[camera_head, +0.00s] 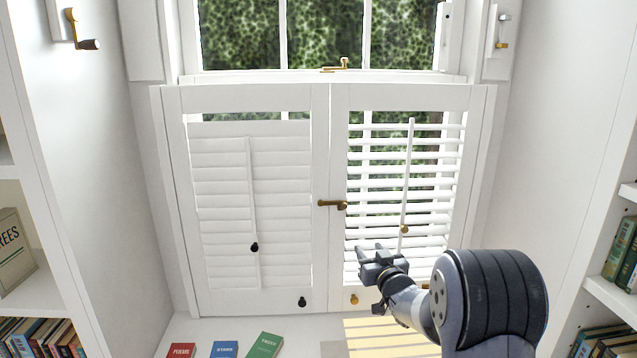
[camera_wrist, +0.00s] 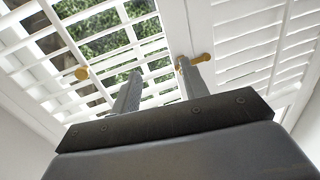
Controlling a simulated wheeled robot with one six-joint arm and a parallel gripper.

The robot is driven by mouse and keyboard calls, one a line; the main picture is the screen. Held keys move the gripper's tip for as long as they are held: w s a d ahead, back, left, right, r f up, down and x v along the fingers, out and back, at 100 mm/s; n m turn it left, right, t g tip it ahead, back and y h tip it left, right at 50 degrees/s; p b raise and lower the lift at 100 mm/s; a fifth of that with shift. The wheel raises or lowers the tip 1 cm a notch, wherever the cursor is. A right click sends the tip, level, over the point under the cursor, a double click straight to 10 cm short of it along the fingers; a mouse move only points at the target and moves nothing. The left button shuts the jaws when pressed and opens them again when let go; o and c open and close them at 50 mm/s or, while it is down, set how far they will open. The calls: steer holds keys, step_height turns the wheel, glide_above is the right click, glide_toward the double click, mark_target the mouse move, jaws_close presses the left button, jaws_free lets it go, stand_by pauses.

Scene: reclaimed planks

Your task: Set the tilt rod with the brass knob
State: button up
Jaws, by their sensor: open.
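The right shutter panel (camera_head: 479,200) has its louvers open, with greenery showing between them. Its white tilt rod (camera_head: 408,165) leans slightly and carries a brass knob (camera_head: 404,229) near its lower end. In the wrist view a brass knob (camera_wrist: 82,74), seemingly the same one, is left of the fingers. My gripper (camera_head: 370,256) is open and empty, below and left of the knob in the head view. It also shows in the wrist view (camera_wrist: 160,70), both fingers apart toward the shutters. I cannot tell its distance from the panel.
The left shutter panel (camera_head: 178,160) has closed louvers and a tilt rod with a black knob (camera_head: 254,247). A brass latch (camera_head: 332,204) juts out between the panels. A lower brass knob (camera_head: 353,298) is near my gripper. Books (camera_head: 265,345) lie below; bookshelves flank both sides.

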steer(key=shift+w+d, duration=0.15)
steer(key=shift+w, duration=0.55)
